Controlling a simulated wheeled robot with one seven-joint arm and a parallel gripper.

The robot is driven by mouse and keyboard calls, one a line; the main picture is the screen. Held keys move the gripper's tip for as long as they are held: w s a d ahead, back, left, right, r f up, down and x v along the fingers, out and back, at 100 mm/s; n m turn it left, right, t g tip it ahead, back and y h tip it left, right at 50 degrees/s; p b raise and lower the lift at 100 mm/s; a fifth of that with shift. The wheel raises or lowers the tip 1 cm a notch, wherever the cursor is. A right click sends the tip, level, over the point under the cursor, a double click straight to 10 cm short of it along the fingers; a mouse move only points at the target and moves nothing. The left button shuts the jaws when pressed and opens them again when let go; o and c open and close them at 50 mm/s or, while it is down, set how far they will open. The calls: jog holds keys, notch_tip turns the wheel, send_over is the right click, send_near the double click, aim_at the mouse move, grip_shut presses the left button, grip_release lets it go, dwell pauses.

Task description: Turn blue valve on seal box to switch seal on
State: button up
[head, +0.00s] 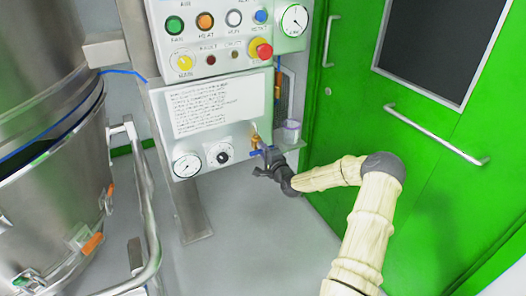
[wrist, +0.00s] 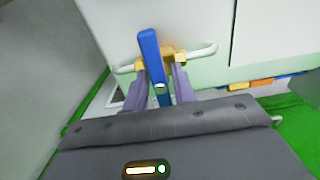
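The seal box (head: 215,125) is a pale panel with a printed text sheet, below the button panel. A blue valve handle (wrist: 152,60) sits on a brass valve body (wrist: 172,52) with a white pipe through it. In the head view the blue handle (head: 256,153) shows small at the box's lower right, partly hidden by my gripper. My gripper (wrist: 160,88) is at the valve, its two fingers on either side of the handle. A narrow gap seems to show between handle and right finger, so it looks open around the handle; contact on the left is unclear.
The button panel (head: 215,35) with a red emergency stop (head: 260,49) is above. A small clear cup (head: 291,131) stands right of the valve. A steel vessel (head: 45,190) with a rail (head: 147,205) is at left, a green door (head: 420,110) at right.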

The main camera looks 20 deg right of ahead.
grip_shut()
jog(key=shift+n, duration=0.5)
jog(key=n, duration=0.3)
jog(key=shift+f+b, duration=0.1)
jog(key=shift+b, duration=0.25)
jog(key=n+b, duration=0.1)
jog(key=n, duration=0.3)
jog(key=n+b, duration=0.2)
jog(key=n, duration=0.3)
jog(key=shift+f+n, duration=0.1)
jog(key=shift+n, duration=0.3)
jog(key=n+b, duration=0.2)
jog(key=n, duration=0.2)
jog(key=shift+b, duration=0.3)
